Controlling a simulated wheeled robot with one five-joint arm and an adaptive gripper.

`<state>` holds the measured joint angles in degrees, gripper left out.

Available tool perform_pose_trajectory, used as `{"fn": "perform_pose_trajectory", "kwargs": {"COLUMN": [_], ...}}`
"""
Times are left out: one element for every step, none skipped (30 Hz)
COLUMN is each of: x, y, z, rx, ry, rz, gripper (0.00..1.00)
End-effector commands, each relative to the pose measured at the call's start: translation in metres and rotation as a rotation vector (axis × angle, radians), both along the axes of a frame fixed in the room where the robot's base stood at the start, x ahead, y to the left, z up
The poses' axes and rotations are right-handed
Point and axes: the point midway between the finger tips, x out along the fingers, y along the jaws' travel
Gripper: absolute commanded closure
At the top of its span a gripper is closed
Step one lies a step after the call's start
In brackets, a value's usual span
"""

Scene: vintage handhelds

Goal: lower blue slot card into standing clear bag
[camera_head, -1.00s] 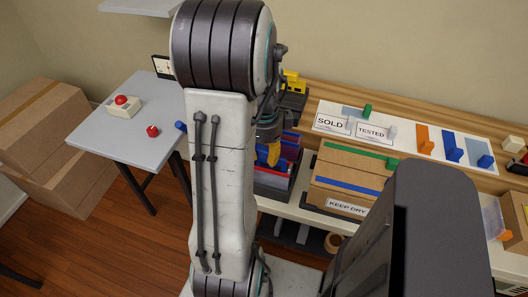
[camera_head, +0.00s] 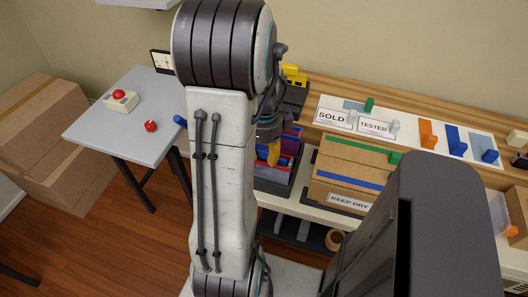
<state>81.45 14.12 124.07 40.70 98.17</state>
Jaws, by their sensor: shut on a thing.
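My gripper (camera_head: 273,150) shows only in part, past the right side of my arm, pointing down over a dark bin with red and blue contents. A yellow finger-like part shows at its end. What it holds is hidden or too small to make out. A blue slot card (camera_head: 456,141) with an upright grip stands on the white mat at the right, and another blue piece (camera_head: 489,156) is beside it. A clear, bag-like thing (camera_head: 501,214) shows at the right edge, partly cut off, with orange near it; I cannot tell if it is the standing bag.
The white mat (camera_head: 405,147) carries SOLD and TESTED signs, a green piece (camera_head: 369,104) and an orange piece (camera_head: 428,135). A cardboard KEEP DRY box (camera_head: 333,171) stands in front. A grey side table (camera_head: 105,127) at left holds a red-button box (camera_head: 121,104).

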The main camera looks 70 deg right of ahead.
Motion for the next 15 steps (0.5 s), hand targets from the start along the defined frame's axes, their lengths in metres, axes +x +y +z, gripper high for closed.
{"fn": "perform_pose_trajectory", "kwargs": {"x": [0.0000,0.0000,0.0000,0.0000,0.0000,0.0000,0.0000,0.0000,0.0000,0.0000,0.0000,0.0000,0.0000,0.0000,0.0000], "y": [0.0000,0.0000,0.0000,0.0000,0.0000,0.0000,0.0000,0.0000,0.0000,0.0000,0.0000,0.0000,0.0001,0.0001,0.0000], "z": [-0.0027,-0.0035,-0.0045,-0.0053,-0.0051,-0.0041,-0.0040,-0.0040,-0.0041,-0.0040,-0.0040,-0.0040,-0.0040,-0.0040,-0.0040], "rx": [0.000,0.000,0.000,0.000,0.000,0.000,0.000,0.000,0.000,0.000,0.000,0.000,0.000,0.000,0.000], "ry": [0.000,0.000,0.000,0.000,0.000,0.000,0.000,0.000,0.000,0.000,0.000,0.000,0.000,0.000,0.000], "rz": [0.000,0.000,0.000,0.000,0.000,0.000,0.000,0.000,0.000,0.000,0.000,0.000,0.000,0.000,0.000], "gripper": [0.85,0.85,0.85,0.85,0.63,0.59,0.56,0.54,0.50,0.47,0.45,0.41,0.39,0.38,0.38]}}
